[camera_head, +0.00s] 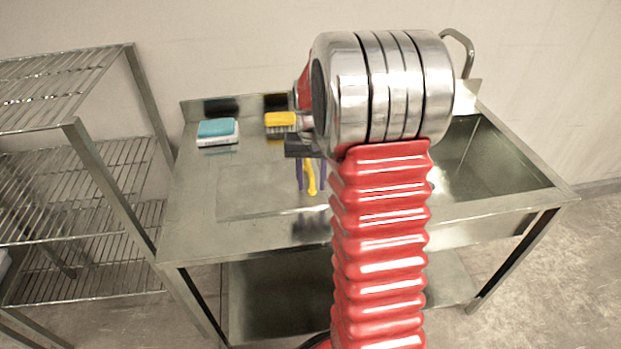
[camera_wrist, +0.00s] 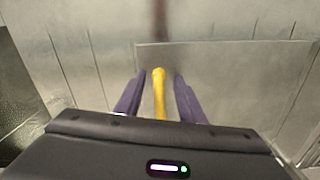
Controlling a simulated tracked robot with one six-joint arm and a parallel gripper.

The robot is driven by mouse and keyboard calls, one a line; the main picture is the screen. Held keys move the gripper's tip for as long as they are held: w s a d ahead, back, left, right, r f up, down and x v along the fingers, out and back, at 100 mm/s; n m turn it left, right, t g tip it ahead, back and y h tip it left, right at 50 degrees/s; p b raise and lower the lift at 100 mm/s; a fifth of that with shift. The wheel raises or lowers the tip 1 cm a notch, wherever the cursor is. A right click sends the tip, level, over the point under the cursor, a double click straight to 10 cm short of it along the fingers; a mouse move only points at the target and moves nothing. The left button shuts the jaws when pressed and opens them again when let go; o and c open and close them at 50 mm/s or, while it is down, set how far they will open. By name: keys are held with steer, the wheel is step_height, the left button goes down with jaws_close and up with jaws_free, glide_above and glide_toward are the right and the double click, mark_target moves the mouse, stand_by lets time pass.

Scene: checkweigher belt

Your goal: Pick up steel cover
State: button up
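A flat rectangular steel plate (camera_head: 250,202), which I take to be the steel cover, lies on the left part of a steel sink table (camera_head: 195,220). Its colour nearly matches the tabletop. In the wrist view the cover (camera_wrist: 215,62) shows its far edge as a thin line. My gripper (camera_head: 311,190) has purple fingers pointing down over the cover's right part. In the wrist view my gripper (camera_wrist: 158,78) is open, with a gap on each side of a yellow rod (camera_wrist: 160,95) between the fingers. I cannot tell whether the fingers touch the cover.
A blue and white sponge (camera_head: 217,132) and a yellow-topped brush or block (camera_head: 281,119) stand behind the cover. A sink basin (camera_head: 500,160) opens at the right, with a tap (camera_head: 460,48) behind. A wire rack (camera_head: 85,215) stands left. My arm hides the table's middle.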

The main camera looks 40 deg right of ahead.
steer(key=shift+c, duration=0.2)
jaws_close()
stand_by(1.1)
